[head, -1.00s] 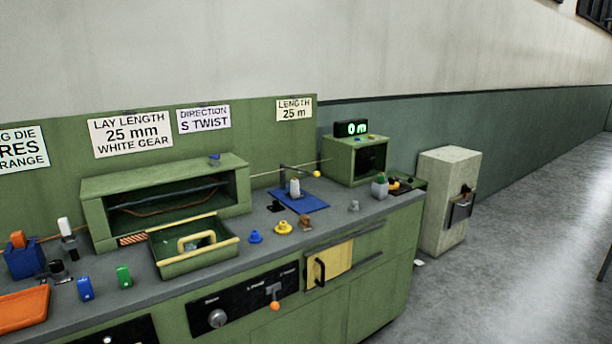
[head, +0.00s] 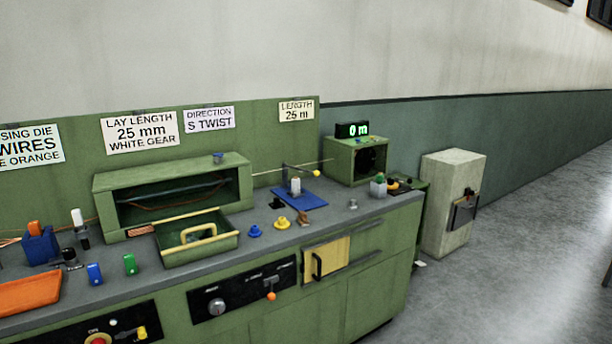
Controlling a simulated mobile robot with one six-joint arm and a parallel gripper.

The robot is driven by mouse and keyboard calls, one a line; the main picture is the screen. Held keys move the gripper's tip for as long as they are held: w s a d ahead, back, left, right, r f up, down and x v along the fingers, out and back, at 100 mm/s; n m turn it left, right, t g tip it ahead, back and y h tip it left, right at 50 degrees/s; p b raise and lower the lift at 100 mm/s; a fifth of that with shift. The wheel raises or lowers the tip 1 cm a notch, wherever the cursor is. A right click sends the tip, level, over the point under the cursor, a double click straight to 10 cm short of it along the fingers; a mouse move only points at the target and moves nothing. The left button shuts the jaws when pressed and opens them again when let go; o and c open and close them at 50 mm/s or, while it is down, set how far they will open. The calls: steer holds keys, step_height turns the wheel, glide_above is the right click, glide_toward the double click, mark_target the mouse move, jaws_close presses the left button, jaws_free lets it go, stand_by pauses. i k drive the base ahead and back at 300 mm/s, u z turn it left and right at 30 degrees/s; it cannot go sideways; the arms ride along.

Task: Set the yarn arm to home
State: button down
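A thin dark arm with a yellow ball at its right end (head: 316,173) reaches out from a short post above a blue plate (head: 305,200) on the green bench. It looks like the yarn arm, but no label on it is readable. A pale spool-like piece (head: 295,187) stands on the blue plate under the arm. A thin pale rod or strand runs behind it towards the green box. My gripper is not in view.
Floor is clear at right.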

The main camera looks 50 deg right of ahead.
mark_target(316, 173)
steer(key=u, duration=0.5)
steer(key=k, duration=1.05)
steer(key=z, duration=1.1)
steer(key=i, duration=1.05)
steer(key=u, duration=0.15)
